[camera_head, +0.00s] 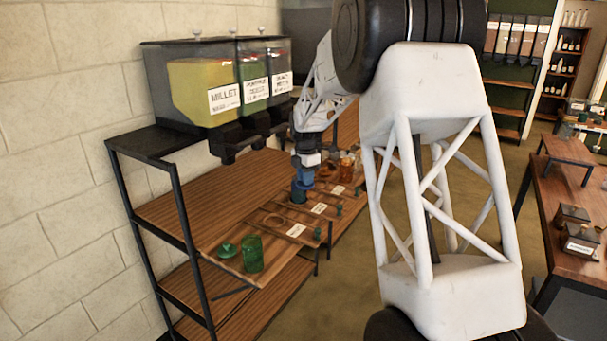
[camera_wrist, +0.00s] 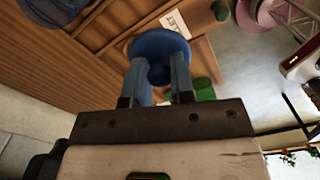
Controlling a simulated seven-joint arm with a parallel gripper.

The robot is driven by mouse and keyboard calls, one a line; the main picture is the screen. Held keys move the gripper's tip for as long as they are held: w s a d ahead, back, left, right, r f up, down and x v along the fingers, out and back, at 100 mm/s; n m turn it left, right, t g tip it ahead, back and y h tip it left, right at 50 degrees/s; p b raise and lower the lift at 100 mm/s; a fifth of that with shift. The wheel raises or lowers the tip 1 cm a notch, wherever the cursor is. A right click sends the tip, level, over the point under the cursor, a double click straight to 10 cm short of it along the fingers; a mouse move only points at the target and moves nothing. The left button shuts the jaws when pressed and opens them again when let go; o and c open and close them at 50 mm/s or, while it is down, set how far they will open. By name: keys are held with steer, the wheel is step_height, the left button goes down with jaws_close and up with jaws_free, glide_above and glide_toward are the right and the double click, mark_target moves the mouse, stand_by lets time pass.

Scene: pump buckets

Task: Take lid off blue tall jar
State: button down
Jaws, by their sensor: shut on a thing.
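My gripper (camera_head: 306,165) reaches down from above to the wooden shelf, at the blue tall jar (camera_head: 298,196). In the wrist view, my gripper (camera_wrist: 160,70) has its two fingers shut on the knob of a round blue lid (camera_wrist: 150,45). The lid hides what is under it in that view. In the head view the blue lid and jar are small and partly covered by the gripper, so I cannot tell whether lid and jar touch.
A green jar (camera_head: 252,254) and a green lid (camera_head: 228,249) sit at the shelf's near end. Orange jars (camera_head: 347,165) stand beyond the gripper. White label cards (camera_head: 297,230) lie along the front. Grain dispensers (camera_head: 205,85) stand on the rack's upper shelf to the left.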

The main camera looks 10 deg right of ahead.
steer(key=shift+s+r, duration=0.1)
steer(key=shift+s, duration=0.9)
steer(key=shift+a, duration=0.1)
steer(key=a+f, duration=0.2)
steer(key=a, duration=0.8)
steer(key=s+a+f, duration=0.1)
steer(key=a+f, duration=0.2)
steer(key=a, duration=0.7)
steer(key=shift+s+a, duration=0.15)
steer(key=shift+a, duration=0.2)
steer(key=shift+f, duration=0.1)
steer(key=shift+f, duration=3.1)
steer(key=shift+f, duration=0.1)
steer(key=shift+f, duration=1.8)
